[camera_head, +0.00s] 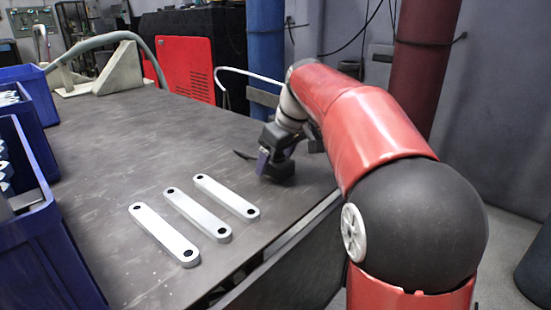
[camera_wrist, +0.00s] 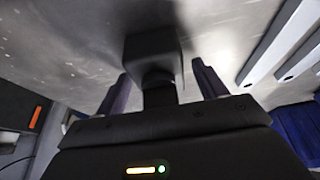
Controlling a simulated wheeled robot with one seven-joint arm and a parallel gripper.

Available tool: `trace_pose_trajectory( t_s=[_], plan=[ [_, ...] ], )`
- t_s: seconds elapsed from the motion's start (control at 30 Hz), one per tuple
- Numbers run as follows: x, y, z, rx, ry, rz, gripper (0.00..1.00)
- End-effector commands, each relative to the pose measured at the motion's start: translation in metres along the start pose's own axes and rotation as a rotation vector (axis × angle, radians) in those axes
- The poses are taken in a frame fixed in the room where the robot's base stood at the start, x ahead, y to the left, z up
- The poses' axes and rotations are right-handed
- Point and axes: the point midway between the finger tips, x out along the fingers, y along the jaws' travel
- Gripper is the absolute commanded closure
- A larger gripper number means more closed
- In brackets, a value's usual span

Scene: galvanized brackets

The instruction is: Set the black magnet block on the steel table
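The black magnet block (camera_wrist: 153,52) shows in the wrist view against the steel table (camera_wrist: 60,75), with a narrower dark neck facing my gripper. My gripper (camera_wrist: 162,88) has its two dark fingers spread, one on each side of the neck, with visible gaps. The block appears to rest on the table, with a dark shadow around it. In the head view my gripper (camera_head: 268,162) is low over the right part of the steel table (camera_head: 150,125). There the block is hard to tell from the dark gripper parts.
Several light metal brackets with dark end holes lie on the table, such as the middle one (camera_head: 197,214). Blue bins (camera_head: 35,235) stand along the left edge. The table between bins and brackets is clear.

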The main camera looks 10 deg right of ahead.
Motion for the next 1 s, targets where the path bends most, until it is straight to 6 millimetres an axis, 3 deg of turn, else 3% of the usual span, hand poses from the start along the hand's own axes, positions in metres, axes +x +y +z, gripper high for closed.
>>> trace_pose_trajectory(
  t_s=[0.37,0.8,1.0],
  plan=[
    [-0.009,0.0,-0.001,0.0,0.001,0.0,0.29],
    [-0.097,0.001,-0.002,0.001,0.002,0.002,0.29],
    [-0.118,0.0,-0.001,0.0,0.001,0.001,0.29]
  ],
)
